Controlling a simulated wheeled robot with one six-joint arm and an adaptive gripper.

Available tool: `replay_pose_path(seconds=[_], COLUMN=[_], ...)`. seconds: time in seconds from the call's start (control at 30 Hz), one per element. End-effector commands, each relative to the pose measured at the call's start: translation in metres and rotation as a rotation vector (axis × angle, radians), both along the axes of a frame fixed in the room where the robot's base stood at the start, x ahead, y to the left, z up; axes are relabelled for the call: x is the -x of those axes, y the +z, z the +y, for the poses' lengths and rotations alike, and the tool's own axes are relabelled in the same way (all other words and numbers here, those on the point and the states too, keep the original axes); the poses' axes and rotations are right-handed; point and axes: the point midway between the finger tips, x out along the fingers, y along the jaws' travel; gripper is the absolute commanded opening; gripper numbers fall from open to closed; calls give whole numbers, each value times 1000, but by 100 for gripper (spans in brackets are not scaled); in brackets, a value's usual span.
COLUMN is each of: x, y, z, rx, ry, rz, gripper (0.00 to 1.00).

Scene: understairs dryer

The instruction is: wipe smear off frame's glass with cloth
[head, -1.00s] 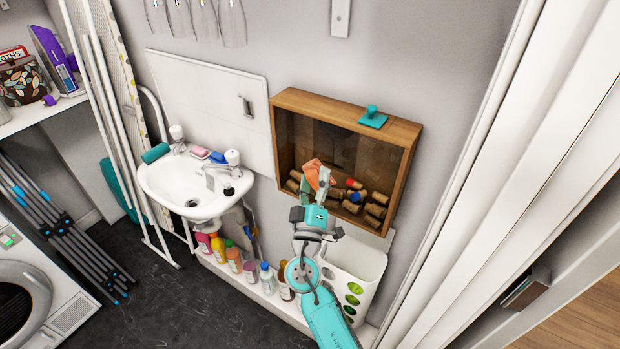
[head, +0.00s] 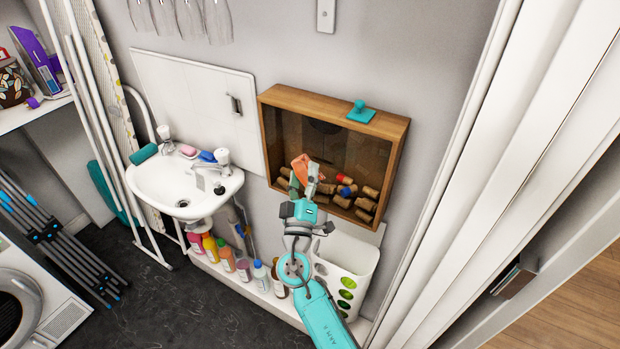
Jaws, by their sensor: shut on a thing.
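The wooden frame (head: 385,124) is a shallow box on the wall with a dark glass front (head: 350,152) and several corks behind it. My gripper (head: 304,178) is shut on an orange cloth (head: 301,167), in front of the lower left part of the glass. I cannot tell whether the cloth touches the glass. I cannot make out a smear on the glass; the gripper and cloth hide part of the lower left.
A teal knobbed object (head: 361,112) sits on the frame's top. A white sink (head: 180,185) is on the left, with several bottles (head: 227,258) below. A white bin (head: 345,270) stands under the frame. A white door casing (head: 450,170) is on the right.

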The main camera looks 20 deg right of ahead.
Motion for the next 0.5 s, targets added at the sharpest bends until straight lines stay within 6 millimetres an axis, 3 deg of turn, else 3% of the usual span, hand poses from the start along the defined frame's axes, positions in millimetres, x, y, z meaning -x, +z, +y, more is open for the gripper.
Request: replay_pose_path(seconds=[0.07, 0.5], x=[-6, -9], y=[0, 0], z=[2, 6], rx=[-2, -2], ry=[-1, -2], rz=[0, 1], gripper=[32, 31])
